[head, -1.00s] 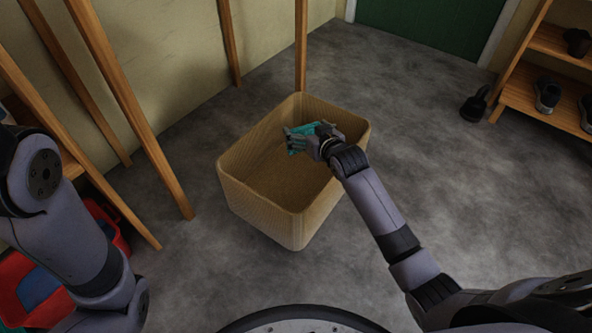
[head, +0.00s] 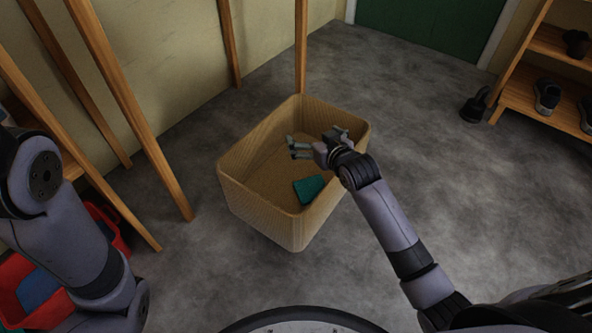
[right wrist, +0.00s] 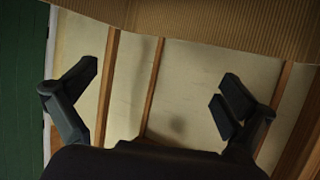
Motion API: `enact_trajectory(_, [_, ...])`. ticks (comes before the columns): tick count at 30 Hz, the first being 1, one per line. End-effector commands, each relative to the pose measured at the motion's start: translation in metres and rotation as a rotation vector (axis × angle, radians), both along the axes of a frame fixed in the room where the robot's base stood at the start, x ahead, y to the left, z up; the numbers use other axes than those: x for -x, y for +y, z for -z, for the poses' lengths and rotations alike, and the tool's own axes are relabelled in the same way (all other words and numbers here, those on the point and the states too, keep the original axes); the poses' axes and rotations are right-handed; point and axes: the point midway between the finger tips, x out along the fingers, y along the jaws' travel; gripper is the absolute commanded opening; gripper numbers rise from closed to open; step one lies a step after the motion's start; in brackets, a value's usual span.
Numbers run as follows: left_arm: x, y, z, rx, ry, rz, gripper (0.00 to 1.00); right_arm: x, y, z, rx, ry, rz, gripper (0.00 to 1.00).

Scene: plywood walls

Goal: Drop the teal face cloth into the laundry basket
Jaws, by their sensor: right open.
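The teal face cloth (head: 309,189) lies inside the tan laundry basket (head: 262,220), near the basket's front right wall. It looks folded and is apart from my gripper. My right gripper (head: 292,147) is over the basket's opening, open and empty. In the right wrist view, its fingers (right wrist: 155,92) are spread wide with nothing between them, and the basket wall (right wrist: 230,28) crosses the top. My left arm enters at the left of the head view, but its gripper is out of view.
A red crate (head: 20,283) with a blue item sits at the lower left beside wooden posts (head: 135,110). A wooden shoe rack (head: 540,105) stands at the right, with a dark shoe (head: 475,106) on the floor by it. The grey floor right of the basket is clear.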

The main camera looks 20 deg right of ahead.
Motion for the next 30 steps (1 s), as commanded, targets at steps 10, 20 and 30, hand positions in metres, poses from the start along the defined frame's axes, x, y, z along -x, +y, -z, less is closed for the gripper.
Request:
enact_trajectory(10, [0.000, 0.000, 0.000, -0.001, -0.001, 0.000, 0.35, 0.061, -0.009, -0.025, 0.000, 0.000, 0.000, 1.00])
enact_trajectory(20, [0.000, 0.000, 0.000, -0.001, -0.001, 0.000, 0.35, 0.074, -0.010, -0.031, 0.000, 0.000, 0.000, 1.00])
enact_trajectory(30, [-0.001, 0.000, -0.001, 0.000, 0.004, 0.000, 0.35, 0.074, -0.009, -0.035, -0.003, -0.010, -0.003, 1.00])
